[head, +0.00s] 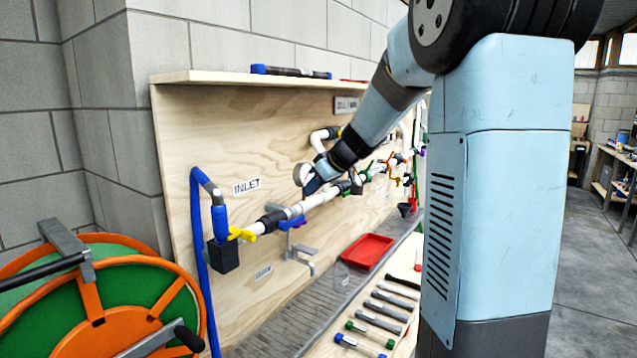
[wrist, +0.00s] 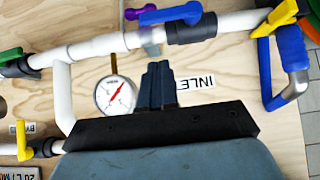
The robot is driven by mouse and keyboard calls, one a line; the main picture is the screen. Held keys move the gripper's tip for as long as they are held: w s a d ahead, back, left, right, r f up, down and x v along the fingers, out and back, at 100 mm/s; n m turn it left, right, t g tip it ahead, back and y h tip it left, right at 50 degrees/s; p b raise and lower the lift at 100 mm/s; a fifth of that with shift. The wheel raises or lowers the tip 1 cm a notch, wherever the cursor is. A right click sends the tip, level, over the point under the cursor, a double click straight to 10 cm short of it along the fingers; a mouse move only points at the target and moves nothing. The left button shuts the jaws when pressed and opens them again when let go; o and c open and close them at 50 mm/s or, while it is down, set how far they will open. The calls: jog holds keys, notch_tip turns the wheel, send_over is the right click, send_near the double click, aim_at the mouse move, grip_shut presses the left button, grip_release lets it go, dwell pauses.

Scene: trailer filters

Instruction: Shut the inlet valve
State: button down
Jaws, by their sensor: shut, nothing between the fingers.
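The INLET sign (head: 247,185) is on the plywood board. Below it, a yellow valve handle (head: 241,233) sits at the left end of the white pipe, beside the blue hose fitting. In the wrist view this yellow handle (wrist: 278,17) is at the top right, slanting near the pipe line; its exact angle is hard to tell. A blue handle (wrist: 170,14) sits further along the pipe. My gripper (wrist: 157,72) is shut and empty, in front of the board between the gauge and the INLET sign, apart from the yellow handle. In the head view my arm partly hides it.
A round gauge (wrist: 115,95) with a red needle is close to the left of my fingers. A shelf (head: 250,80) juts out above. A red tray (head: 367,251) and several tools lie on the bench below. An orange and green hose reel (head: 105,331) stands at lower left.

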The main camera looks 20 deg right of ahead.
aim_at(294, 222)
notch_tip(294, 222, down, 7)
jog(key=w+a, duration=0.1)
jog(key=w, duration=0.1)
jog(key=shift+w+a, duration=0.15)
jog(key=shift+a, duration=0.2)
